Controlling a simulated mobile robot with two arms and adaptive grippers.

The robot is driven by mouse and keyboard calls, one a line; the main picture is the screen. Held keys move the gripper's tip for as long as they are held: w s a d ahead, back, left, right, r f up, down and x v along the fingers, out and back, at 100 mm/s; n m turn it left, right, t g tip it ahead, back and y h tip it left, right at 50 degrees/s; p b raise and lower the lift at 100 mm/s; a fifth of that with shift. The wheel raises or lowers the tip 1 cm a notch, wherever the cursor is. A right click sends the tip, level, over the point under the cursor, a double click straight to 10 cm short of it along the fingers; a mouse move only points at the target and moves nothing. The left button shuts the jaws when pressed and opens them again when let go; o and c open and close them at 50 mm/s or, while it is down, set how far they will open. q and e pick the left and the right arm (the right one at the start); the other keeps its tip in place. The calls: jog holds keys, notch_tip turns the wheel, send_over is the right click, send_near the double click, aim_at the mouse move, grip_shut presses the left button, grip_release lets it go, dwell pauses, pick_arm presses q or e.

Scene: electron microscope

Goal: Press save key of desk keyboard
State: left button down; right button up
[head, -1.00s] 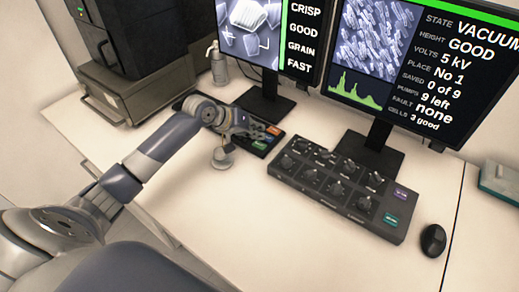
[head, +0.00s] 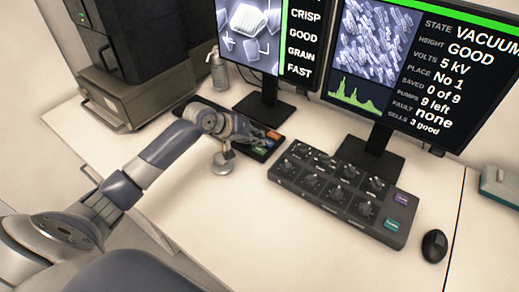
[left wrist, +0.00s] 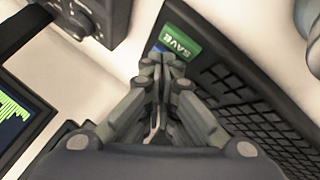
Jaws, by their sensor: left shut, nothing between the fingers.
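The desk keyboard (head: 192,106) lies in front of the left monitor in the head view, partly hidden by my left arm. Several coloured keys show at its right end. In the left wrist view the dark keyboard (left wrist: 245,85) runs down the right side. The green save key (left wrist: 180,40), lettered SAVE, shows at its upper corner. My left gripper (left wrist: 165,60) is shut and empty, with its fingertips just below the save key in that view. Whether they touch the keys cannot be told. In the head view the left gripper (head: 246,134) is over the keyboard's right part.
A control panel with several knobs (head: 340,192) stands right of the keyboard. Two monitors (head: 270,108) stand behind. A black mouse (head: 434,246) lies at the right, and a bottle (head: 218,72) stands at the back. The front of the desk (head: 255,225) is mostly clear.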

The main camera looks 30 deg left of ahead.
pick_arm(q)
jog(key=shift+f, duration=0.25)
dwell(0.4)
jog(key=shift+f, duration=0.1)
jog(key=shift+f, duration=0.15)
dwell(0.3)
jog(key=shift+f, duration=0.35)
dwell(0.4)
jog(key=shift+r+p, duration=0.85)
jog(key=shift+p, duration=0.45)
